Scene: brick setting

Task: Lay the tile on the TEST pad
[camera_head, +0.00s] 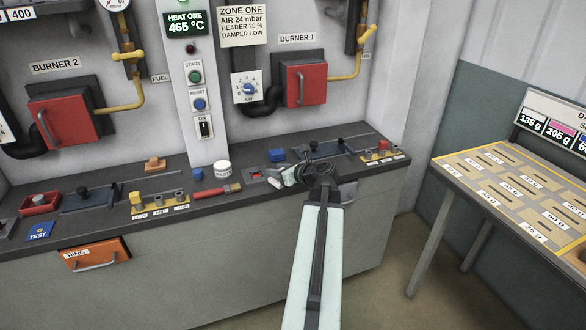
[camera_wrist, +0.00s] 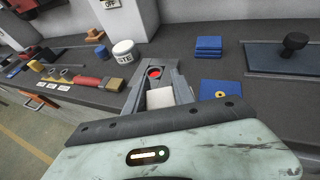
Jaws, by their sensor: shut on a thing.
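My gripper (camera_wrist: 158,88) is shut on a pale, whitish tile (camera_wrist: 161,98), held above the dark bench. In the head view my gripper (camera_head: 281,181) is small and partly hides the tile. A blue pad with a yellow ring (camera_wrist: 221,89) lies just right of my gripper in the wrist view, its lower part hidden; its label cannot be read. In the head view a blue pad marked TEST (camera_head: 39,231) lies at the bench's far left.
A grey fitting with a red round spot (camera_wrist: 154,72) lies just beyond the tile. A blue stack (camera_wrist: 208,47), a black-knobbed plate (camera_wrist: 292,56), a white jar (camera_wrist: 125,52) and a red-handled brush (camera_wrist: 90,81) stand around. A table with labelled places (camera_head: 520,190) stands right.

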